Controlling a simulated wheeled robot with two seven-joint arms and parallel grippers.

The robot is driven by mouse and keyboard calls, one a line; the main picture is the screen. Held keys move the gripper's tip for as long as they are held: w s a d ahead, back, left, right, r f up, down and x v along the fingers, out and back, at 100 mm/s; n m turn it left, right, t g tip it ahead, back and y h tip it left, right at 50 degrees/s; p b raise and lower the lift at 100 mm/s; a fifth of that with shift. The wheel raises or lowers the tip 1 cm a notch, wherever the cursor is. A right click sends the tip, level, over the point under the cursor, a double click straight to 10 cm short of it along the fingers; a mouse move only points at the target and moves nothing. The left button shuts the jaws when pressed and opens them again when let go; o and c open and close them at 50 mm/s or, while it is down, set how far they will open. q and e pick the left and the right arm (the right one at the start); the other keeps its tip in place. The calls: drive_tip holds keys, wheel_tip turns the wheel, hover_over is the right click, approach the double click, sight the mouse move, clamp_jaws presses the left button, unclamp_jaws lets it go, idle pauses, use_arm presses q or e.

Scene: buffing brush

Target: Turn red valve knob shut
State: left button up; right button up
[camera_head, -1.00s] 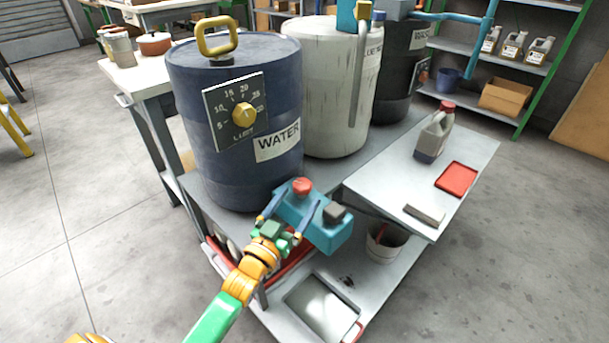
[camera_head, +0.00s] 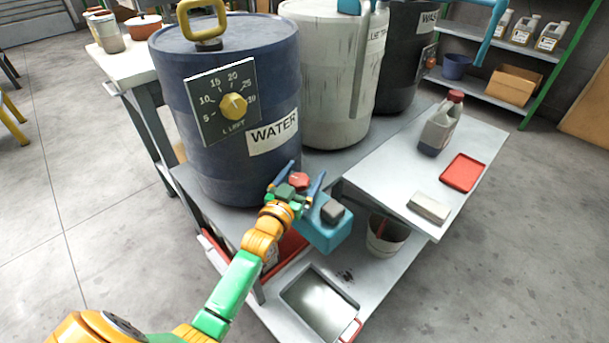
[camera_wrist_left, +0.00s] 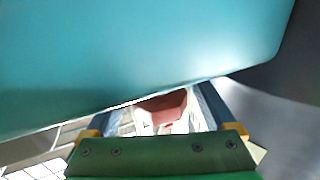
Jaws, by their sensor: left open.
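My left gripper (camera_head: 300,180) is open, with one blue finger on each side of the knob in the head view. A teal surface fills the top of that view. My right gripper is not in view.
A yellow dial (camera_head: 233,106) is on the WATER barrel. A white barrel (camera_head: 333,75) stands behind it. A side shelf holds a grey jug (camera_head: 440,125), a red tray (camera_head: 463,172) and a brush-like block (camera_head: 429,206). A bucket (camera_head: 386,236) and metal tray (camera_head: 318,305) are below.

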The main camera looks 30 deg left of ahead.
use_arm(q)
drive_tip(key=shift+w, duration=0.15)
